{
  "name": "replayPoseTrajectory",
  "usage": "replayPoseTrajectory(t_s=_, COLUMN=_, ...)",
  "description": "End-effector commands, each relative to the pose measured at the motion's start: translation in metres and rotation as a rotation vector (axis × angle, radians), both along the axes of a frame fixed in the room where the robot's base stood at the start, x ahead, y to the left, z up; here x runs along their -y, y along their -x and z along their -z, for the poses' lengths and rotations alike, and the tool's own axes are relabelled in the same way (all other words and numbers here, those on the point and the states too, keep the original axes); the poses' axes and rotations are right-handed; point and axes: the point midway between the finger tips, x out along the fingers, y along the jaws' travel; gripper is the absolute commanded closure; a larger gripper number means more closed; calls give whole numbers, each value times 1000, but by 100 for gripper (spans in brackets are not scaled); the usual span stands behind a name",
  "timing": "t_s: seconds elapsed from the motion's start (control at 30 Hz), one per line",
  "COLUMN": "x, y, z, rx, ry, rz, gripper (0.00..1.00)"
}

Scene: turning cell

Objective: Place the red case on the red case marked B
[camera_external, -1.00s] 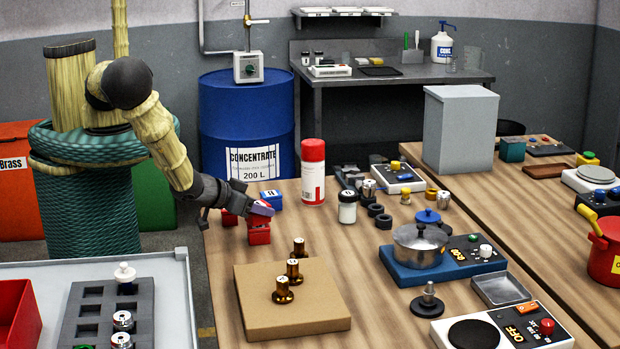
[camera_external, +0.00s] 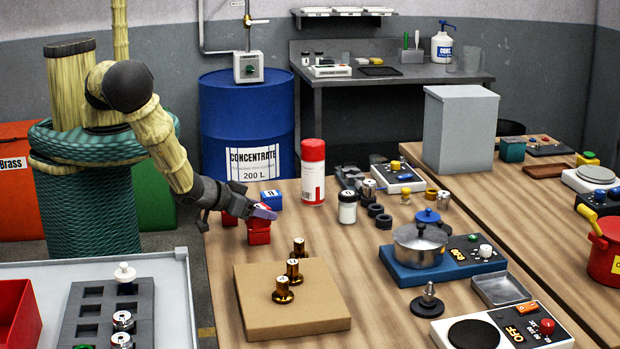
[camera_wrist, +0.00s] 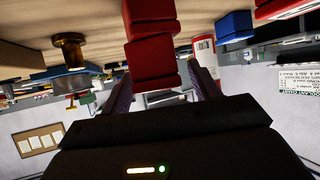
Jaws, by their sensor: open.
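Two red cases are stacked near the table's left edge. The lower red case (camera_external: 259,237) stands on the wood. The upper red case (camera_wrist: 150,62) sits on it, slightly offset, and appears to touch it. In the wrist view, which is upside down, the lower red case (camera_wrist: 148,12) shows above the upper one. My gripper (camera_external: 263,211) is at the upper case, with its open purple fingers on either side of it. The fingers hide part of the upper case in the external view. No letter B is readable on the lower case.
A blue case (camera_external: 271,199) with a white label is behind the stack. A red-and-white can (camera_external: 313,171) stands to the right. A cardboard board (camera_external: 320,310) with brass pieces lies in front.

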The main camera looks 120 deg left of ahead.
Motion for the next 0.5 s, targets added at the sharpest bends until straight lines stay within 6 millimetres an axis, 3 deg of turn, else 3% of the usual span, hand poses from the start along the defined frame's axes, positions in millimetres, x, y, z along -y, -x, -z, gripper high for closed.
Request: replayPoseTrajectory(t_s=0.5, x=68, y=26, z=-38, rx=3, ry=2, rz=5, gripper=38)
